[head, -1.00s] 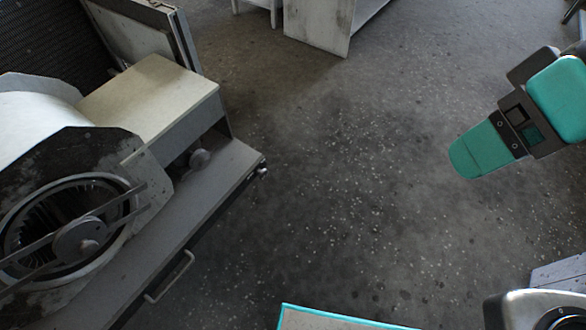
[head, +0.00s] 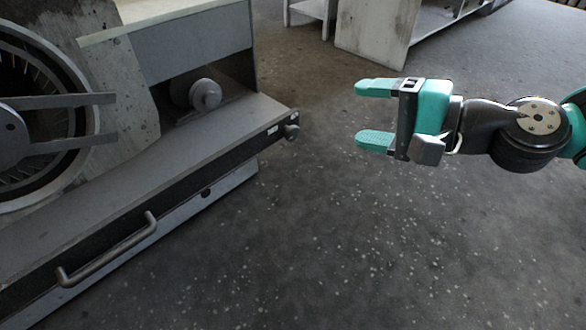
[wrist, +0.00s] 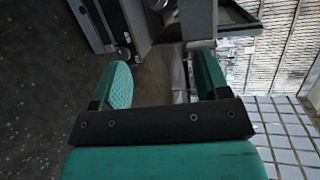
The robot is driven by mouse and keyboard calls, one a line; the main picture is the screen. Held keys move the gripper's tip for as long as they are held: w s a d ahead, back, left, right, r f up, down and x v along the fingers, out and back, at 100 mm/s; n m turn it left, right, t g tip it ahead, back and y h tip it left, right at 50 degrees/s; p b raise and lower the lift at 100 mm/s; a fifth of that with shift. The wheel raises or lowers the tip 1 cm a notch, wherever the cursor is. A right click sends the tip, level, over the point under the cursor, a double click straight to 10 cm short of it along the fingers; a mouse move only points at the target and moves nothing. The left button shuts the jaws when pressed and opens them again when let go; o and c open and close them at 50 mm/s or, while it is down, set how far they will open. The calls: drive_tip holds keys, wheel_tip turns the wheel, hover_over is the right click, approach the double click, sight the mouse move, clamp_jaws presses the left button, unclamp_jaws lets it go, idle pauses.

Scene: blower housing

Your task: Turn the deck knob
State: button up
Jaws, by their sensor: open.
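I cannot tell for certain which one is the deck knob. My gripper (head: 365,114) has teal fingers spread apart, pointing left, with nothing between them. In the head view it is to the right of both knobs and apart from them.
The blower's round opening (head: 40,120) with flat bars across it is at the left. A bar handle (head: 108,250) sticks out of the front panel below the deck. A pale cabinet (head: 375,30) stands at the back. The speckled floor (head: 370,240) is clear in front.

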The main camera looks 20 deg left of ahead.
drive_tip(key=w+a+f+m+t+y+b, duration=0.1)
drive_tip(key=w+f+m+t+b, duration=0.25)
drive_tip(key=f+b, duration=0.45)
drive_tip(key=w+f+m+t+b, duration=0.25)
drive_tip(key=f+m+b, duration=0.2)
drive_tip(key=f, duration=0.65)
drive_tip(key=g+p, duration=0.1)
drive_tip(key=p, duration=2)
approach(293, 135)
drive_tip(key=a, duration=0.1)
drive_tip(key=shift+m, duration=0.3)
drive_tip(key=b+x, duration=0.3)
drive_tip(key=x, duration=0.5)
drive_tip(key=shift+w+f, duration=0.1)
drive_tip(key=shift+w, duration=0.15)
drive_tip(key=shift+w+a+b, duration=0.2)
drive_tip(key=shift+a+b, duration=0.1)
drive_tip(key=shift+a, duration=0.15)
drive_tip(key=c, duration=0.9)
